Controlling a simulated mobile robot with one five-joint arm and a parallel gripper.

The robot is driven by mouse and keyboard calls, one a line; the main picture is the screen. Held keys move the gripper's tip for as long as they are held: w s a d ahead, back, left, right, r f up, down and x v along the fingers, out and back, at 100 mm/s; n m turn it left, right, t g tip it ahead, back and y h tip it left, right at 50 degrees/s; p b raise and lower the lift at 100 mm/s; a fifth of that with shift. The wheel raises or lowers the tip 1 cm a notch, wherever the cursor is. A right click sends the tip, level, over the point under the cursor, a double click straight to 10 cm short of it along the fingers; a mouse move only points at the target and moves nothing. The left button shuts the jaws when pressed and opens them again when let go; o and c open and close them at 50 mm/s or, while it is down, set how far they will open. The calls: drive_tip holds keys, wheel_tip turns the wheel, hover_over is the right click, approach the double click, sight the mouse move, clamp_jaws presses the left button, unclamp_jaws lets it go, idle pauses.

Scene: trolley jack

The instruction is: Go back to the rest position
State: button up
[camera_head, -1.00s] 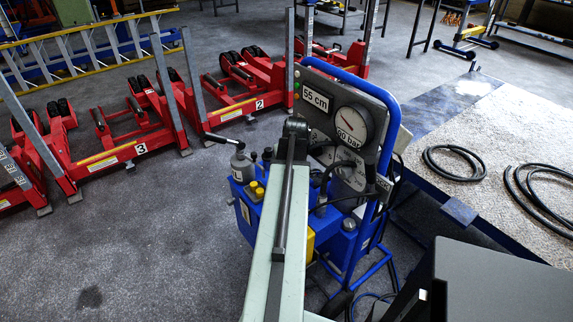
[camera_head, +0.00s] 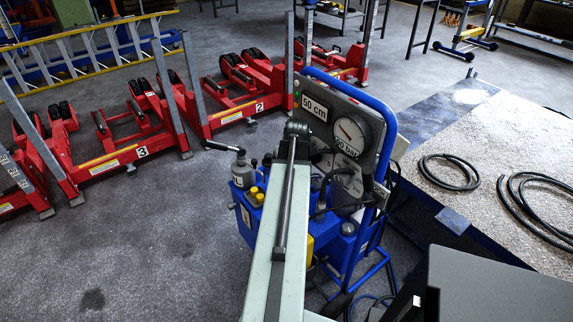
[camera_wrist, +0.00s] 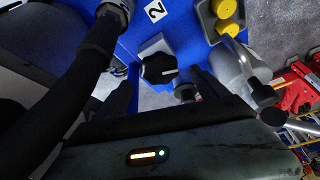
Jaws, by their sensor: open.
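The blue hydraulic trolley (camera_head: 345,262) stands in front of me in the head view. Its panel carries a display reading 50 cm (camera_head: 314,109) and a round pressure gauge (camera_head: 350,134). In the wrist view, a black knob with a white mark (camera_wrist: 159,69) sits on the trolley's blue top, below a label "2" (camera_wrist: 155,11). My gripper (camera_wrist: 165,88) is open, its dark fingers on either side of the knob; I cannot tell whether they touch it. In the head view my arm hides the gripper.
Yellow buttons (camera_wrist: 225,18) and a grey cylinder with a black-tipped lever (camera_wrist: 245,72) are close on the right in the wrist view. Thick hoses (camera_wrist: 85,70) rise at left. Red numbered jacks (camera_head: 112,163) stand at left; open grey floor (camera_head: 160,230) lies between.

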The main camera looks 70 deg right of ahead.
drive_tip(key=p+v, duration=0.2)
drive_tip(key=v, duration=0.2)
drive_tip(key=w+a+r+n+t+y+p, duration=0.1)
drive_tip(key=w+a+r+p, duration=0.2)
drive_tip(key=w+a, duration=0.45)
drive_tip(key=w+a+r+t+y+p, duration=0.1)
drive_tip(key=w+a+r+y+p, duration=0.2)
drive_tip(key=w, duration=0.7)
drive_tip(key=w+a+n+g+p, duration=0.1)
drive_tip(key=w+a+n, duration=0.1)
drive_tip(key=w+a, duration=0.5)
drive_tip(key=w+a+n+g+p, duration=0.1)
drive_tip(key=w+a, duration=0.3)
drive_tip(key=a, duration=0.7)
drive_tip(key=w+a+r+n+g+p, duration=0.1)
drive_tip(key=a+n, duration=0.2)
drive_tip(key=a, duration=1.3)
drive_tip(key=w+a+r+n+g+p, duration=0.1)
drive_tip(key=a+r+n+p, duration=0.1)
drive_tip(key=a, duration=1.5)
drive_tip(key=shift+w+a+n+g, duration=0.35)
drive_tip(key=shift+w+n+g, duration=0.05)
drive_tip(key=shift+n, duration=0.3)
